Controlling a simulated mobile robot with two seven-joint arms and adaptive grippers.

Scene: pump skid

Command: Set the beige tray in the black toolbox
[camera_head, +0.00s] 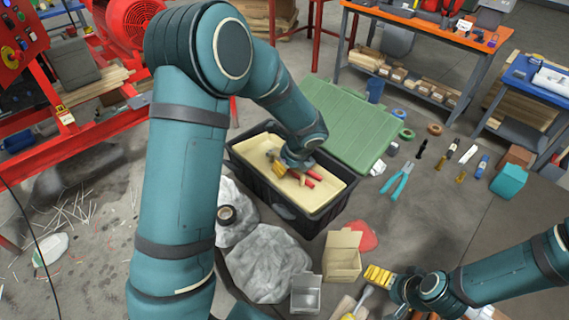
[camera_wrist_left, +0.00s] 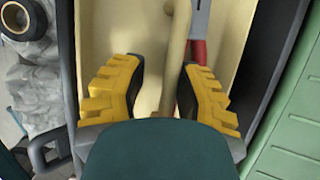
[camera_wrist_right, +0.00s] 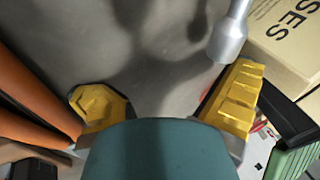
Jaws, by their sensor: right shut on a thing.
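The beige tray (camera_head: 258,158) lies inside the black toolbox (camera_head: 310,224), its rim near the toolbox rim. I cannot tell whether it is fully seated. It holds a hammer and red-handled tools (camera_head: 312,176). My left gripper (camera_head: 283,170) is over the tray, fingers apart. In the left wrist view the open fingers (camera_wrist_left: 160,90) stand on both sides of a wooden handle (camera_wrist_left: 178,35), above the tray floor (camera_wrist_left: 222,40). My right gripper (camera_head: 374,276) is low at the right, away from the toolbox.
The green lid (camera_head: 350,125) lies open behind the toolbox. Cardboard boxes (camera_head: 342,262), grey crumpled bags (camera_head: 265,265) and a red cloth (camera_head: 363,236) lie in front. Blue pliers (camera_head: 398,180) and small tools lie to the right. Red pump frames stand at left.

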